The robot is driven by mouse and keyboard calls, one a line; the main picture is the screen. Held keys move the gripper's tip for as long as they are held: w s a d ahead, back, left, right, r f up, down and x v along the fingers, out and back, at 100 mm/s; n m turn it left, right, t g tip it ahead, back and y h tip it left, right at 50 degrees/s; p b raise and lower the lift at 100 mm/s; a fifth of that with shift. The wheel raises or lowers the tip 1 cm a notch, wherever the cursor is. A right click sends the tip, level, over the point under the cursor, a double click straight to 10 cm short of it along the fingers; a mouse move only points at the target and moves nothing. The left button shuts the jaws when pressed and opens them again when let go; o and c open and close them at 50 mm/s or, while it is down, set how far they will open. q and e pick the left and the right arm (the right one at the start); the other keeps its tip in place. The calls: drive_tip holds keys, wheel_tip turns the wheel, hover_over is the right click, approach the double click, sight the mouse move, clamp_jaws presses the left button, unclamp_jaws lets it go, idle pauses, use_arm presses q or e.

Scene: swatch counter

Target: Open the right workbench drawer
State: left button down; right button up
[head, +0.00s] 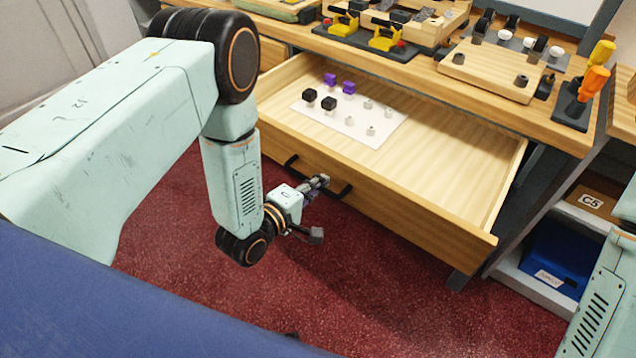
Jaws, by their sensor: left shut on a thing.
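The workbench drawer (430,221) is pulled well out from under the wooden bench top, and its pale interior shows. Its black bar handle (343,192) is on the front panel, partly covered by my gripper. My left gripper (321,185) is at the middle of the handle and shut on it. Inside the drawer, a white sheet (338,121) carries purple, black and pale grey small blocks. My right arm shows only at the right edge; its gripper is out of view.
The bench top (470,97) holds yellow clamps (387,37), a wooden board with pegs (490,69) and orange-handled tools (592,82). A blue bin (562,255) stands on a low shelf at right. Red carpet lies clear below the drawer.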

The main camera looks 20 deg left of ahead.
use_arm(q)
drive_tip(key=shift+w+a+r, duration=0.1)
drive_tip(key=shift+w+r, duration=0.1)
drive_tip(key=shift+r, duration=0.05)
drive_tip(key=c, duration=1.7)
unclamp_jaws()
drive_tip(key=shift+o, duration=1.4)
drive_tip(key=shift+s+f, duration=0.15)
drive_tip(key=shift+s, duration=0.15)
drive_tip(key=v, duration=1.1)
drive_tip(key=shift+s, duration=0.35)
drive_tip(key=shift+a, duration=0.1)
